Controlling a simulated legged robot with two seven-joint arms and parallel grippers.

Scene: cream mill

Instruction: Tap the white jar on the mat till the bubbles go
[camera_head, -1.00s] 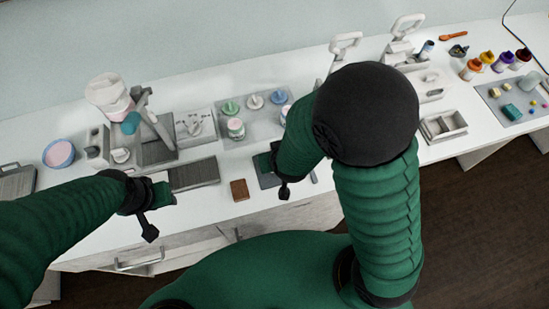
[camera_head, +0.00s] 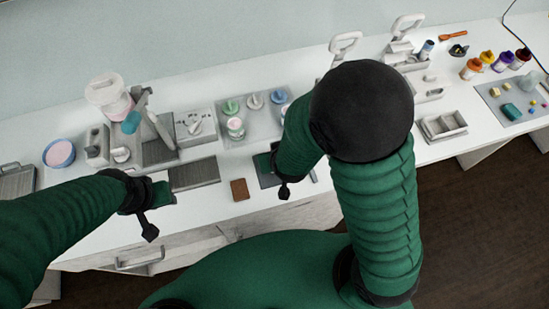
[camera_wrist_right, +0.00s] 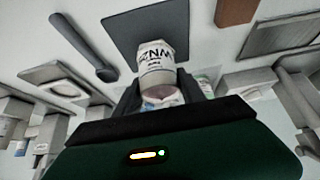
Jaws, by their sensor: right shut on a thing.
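The white jar (camera_wrist_right: 156,62) with dark lettering is between the fingers of my right gripper (camera_wrist_right: 160,86), which is shut on it, in the right wrist view. The dark grey mat (camera_wrist_right: 124,34) lies just beyond the jar; I cannot tell whether the jar touches it. In the head view the mat (camera_head: 267,178) shows in part below my right forearm, and the jar is hidden there. Bubbles cannot be made out. My left gripper (camera_head: 164,192) is over the table's front left, away from the mat, and its jaws are too small to read.
A brown block (camera_head: 240,189) lies left of the mat. A dark grey slatted board (camera_head: 195,173) and a mill with a jar on top (camera_head: 108,93) stand further left. A tray with small jars (camera_head: 255,117) is behind. A grey spoon-like tool (camera_wrist_right: 78,45) lies beside the mat.

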